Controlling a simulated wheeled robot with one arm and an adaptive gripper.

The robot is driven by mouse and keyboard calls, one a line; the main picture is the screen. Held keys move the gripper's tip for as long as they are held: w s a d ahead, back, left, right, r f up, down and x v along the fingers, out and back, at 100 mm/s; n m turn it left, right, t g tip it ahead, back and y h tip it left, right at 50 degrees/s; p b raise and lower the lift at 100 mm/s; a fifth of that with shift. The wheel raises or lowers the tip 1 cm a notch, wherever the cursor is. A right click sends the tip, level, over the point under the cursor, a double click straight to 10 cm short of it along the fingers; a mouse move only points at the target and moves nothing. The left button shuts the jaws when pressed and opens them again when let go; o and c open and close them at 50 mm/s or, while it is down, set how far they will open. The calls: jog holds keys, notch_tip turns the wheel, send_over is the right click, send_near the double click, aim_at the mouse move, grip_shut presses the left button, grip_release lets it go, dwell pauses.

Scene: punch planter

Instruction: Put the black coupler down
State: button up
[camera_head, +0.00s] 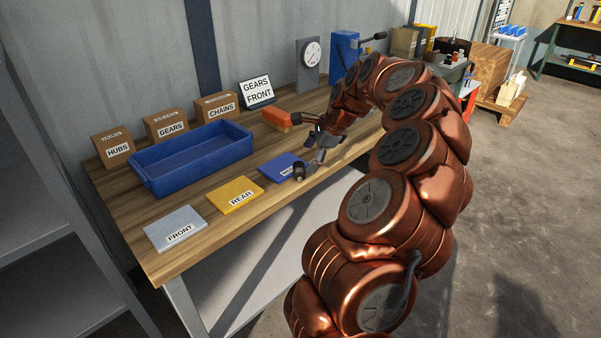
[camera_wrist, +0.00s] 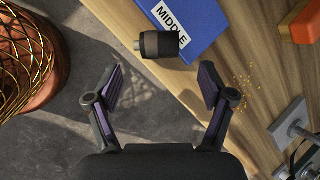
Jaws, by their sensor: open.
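The black coupler (camera_wrist: 160,44) is a short dark cylinder with a paler stub at its left end in the wrist view. It lies on its side at the near corner of the blue MIDDLE plate (camera_wrist: 204,25), close to the table's front edge. In the head view the coupler (camera_head: 299,172) shows at the blue plate's (camera_head: 277,166) right corner. My gripper (camera_wrist: 161,82) is open and empty, its fingers spread wide. The coupler is ahead of the fingertips, apart from both. In the head view my gripper (camera_head: 316,160) is just right of the coupler, partly hidden by my arm.
A yellow REAR plate (camera_head: 235,194) and a grey FRONT plate (camera_head: 175,229) lie to the left on the wooden table (camera_head: 150,268). A blue bin (camera_head: 192,165) stands behind them. An orange block (camera_head: 277,118) and a metal fixture (camera_wrist: 290,125) are to the right.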

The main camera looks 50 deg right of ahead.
aim_at(300, 167)
jog(key=x, duration=0.6)
jog(key=shift+w+a+f, duration=0.15)
jog(key=shift+w+a, duration=0.15)
jog(key=shift+a, duration=0.05)
jog(key=c, duration=1.4)
